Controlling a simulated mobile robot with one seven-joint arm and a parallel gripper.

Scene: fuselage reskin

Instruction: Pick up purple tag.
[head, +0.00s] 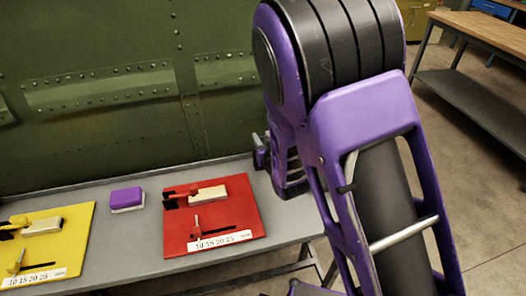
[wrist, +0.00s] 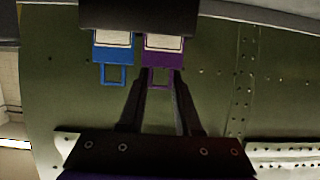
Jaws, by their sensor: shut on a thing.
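The purple tag (wrist: 162,50) is at the upper middle of the wrist view, with a pale label and a square loop at its lower end. Its upper end is covered by a dark bar. My gripper (wrist: 159,78) reaches up from below, its two dark fingers shut on the tag's loop. A blue tag (wrist: 114,50) of the same form is just left of it, apart from my fingers. In the head view my own arm fills the right middle, and neither tag can be made out there.
The dark bar (wrist: 138,15) runs above both tags. A riveted green panel (head: 90,80) stands behind the grey bench (head: 145,235). The bench holds a red board (head: 235,215), a yellow board (head: 75,240) and a purple-topped block (head: 126,198). A wooden table (head: 490,30) is far right.

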